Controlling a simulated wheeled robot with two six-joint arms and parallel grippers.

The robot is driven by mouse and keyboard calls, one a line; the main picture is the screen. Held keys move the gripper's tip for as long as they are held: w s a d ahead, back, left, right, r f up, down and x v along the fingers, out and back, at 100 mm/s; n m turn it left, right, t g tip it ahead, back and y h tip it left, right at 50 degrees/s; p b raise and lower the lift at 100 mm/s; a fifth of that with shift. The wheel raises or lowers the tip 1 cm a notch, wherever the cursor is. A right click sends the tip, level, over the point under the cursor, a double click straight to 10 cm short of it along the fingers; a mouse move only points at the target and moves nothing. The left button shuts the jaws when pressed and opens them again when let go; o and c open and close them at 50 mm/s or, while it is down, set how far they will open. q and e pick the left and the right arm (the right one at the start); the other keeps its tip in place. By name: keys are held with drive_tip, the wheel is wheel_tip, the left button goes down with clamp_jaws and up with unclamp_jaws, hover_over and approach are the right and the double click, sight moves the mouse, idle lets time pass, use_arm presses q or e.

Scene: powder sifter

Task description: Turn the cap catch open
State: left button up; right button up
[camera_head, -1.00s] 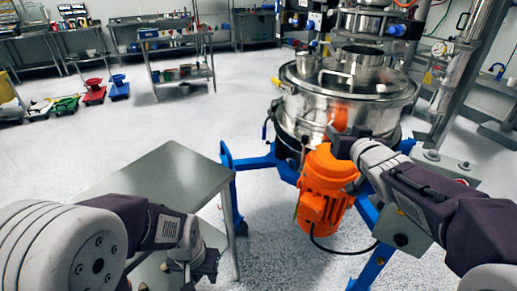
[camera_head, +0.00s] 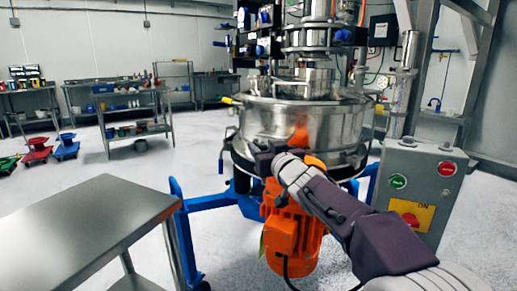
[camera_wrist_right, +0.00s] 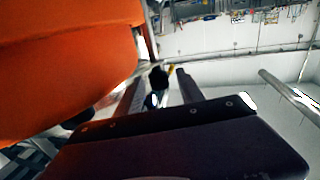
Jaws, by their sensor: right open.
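The powder sifter's round steel drum (camera_head: 300,125) stands at the centre on a blue frame, with an orange motor (camera_head: 290,232) below. A yellow-tipped handle (camera_head: 231,100) sticks out at the drum's upper left. A small catch-like part (camera_head: 222,155) shows at its lower left; I cannot tell which part is the cap catch. My right gripper (camera_head: 257,155) is in front of the drum's lower left. In the right wrist view its dark fingers (camera_wrist_right: 160,92) are apart. A black rounded knob (camera_wrist_right: 158,77) shows between or beyond them; contact is unclear. My left gripper is out of view.
A steel table (camera_head: 85,225) is at the front left. A grey control box (camera_head: 420,185) with green and red buttons stands right of the sifter. In the right wrist view, a large orange surface (camera_wrist_right: 65,60) is close at the left. Open floor lies beyond the table.

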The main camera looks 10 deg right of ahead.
drive_tip(key=w, duration=0.3)
drive_tip(key=shift+w+a, duration=0.2)
